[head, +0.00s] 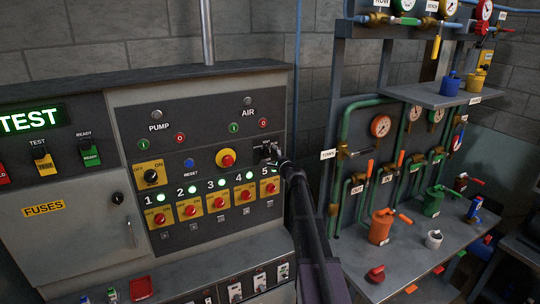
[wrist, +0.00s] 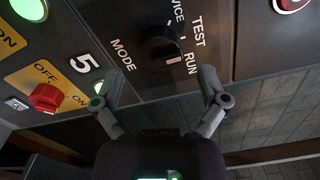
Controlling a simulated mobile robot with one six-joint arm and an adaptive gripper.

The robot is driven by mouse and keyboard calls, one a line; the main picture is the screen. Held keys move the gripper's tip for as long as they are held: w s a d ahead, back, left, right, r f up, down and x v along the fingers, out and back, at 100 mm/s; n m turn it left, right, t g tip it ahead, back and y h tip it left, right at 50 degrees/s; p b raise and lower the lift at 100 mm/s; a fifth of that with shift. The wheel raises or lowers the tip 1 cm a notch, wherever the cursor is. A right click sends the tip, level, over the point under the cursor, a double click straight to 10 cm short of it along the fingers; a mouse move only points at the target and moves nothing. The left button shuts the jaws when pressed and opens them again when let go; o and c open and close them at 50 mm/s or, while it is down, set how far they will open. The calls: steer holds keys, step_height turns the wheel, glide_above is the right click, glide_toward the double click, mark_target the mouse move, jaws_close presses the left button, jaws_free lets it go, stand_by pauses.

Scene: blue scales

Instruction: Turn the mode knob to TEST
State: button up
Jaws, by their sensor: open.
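The mode knob (wrist: 160,50) is a black round knob on the dark grey panel, seen close up in the wrist view. White lettering beside it reads MODE, TEST, RUN and part of SERVICE. A pale mark on the knob's edge appears to face RUN. My gripper (wrist: 160,86) is open, with one finger on each side in front of the knob. It is not closed on the knob, and the exact gap in depth is unclear. In the head view my gripper (head: 270,157) is at the panel's right end and hides most of the knob.
A red switch (wrist: 45,97) on a yellow OFF/ON plate, by the number 5, lies left of my gripper. A red mushroom button (head: 227,158) sits further left. A green-lit display (head: 30,120) shows TEST. A pipe rack with valves (head: 345,150) stands to the right.

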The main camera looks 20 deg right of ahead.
steer(key=s, duration=0.9)
steer(key=shift+d, duration=0.15)
steer(key=s+a+f+n+g+y+b, duration=0.1)
steer(key=s+a+f+n+g+y, duration=0.2)
steer(key=a, duration=0.5)
steer(key=s+a+f+n+g+y, duration=0.1)
steer(key=s+a+f+n+g, duration=0.2)
steer(key=a+f+n, duration=0.4)
steer(key=s+a+f+n+g+y+b, duration=0.1)
steer(key=s+a+f+n+g+y, duration=0.15)
steer(key=a, duration=0.55)
steer(key=s+a+f+n+g+h, duration=0.2)
steer(key=s+f+g, duration=0.1)
steer(key=s, duration=0.4)
steer(key=s+a+f+n+g+h+b, duration=0.1)
steer(key=s+f+n+g+h, duration=0.1)
steer(key=s, duration=0.4)
steer(key=s+a+f+n+g+h+b, duration=0.1)
steer(key=s+a+f+n+g+h, duration=0.1)
steer(key=s, duration=0.5)
steer(key=shift+s+a+f+n+g+h, duration=0.35)
steer(key=shift+f+n+g+h, duration=0.2)
steer(key=shift+f+n+g, duration=0.8)
steer(key=shift+f, duration=0.15)
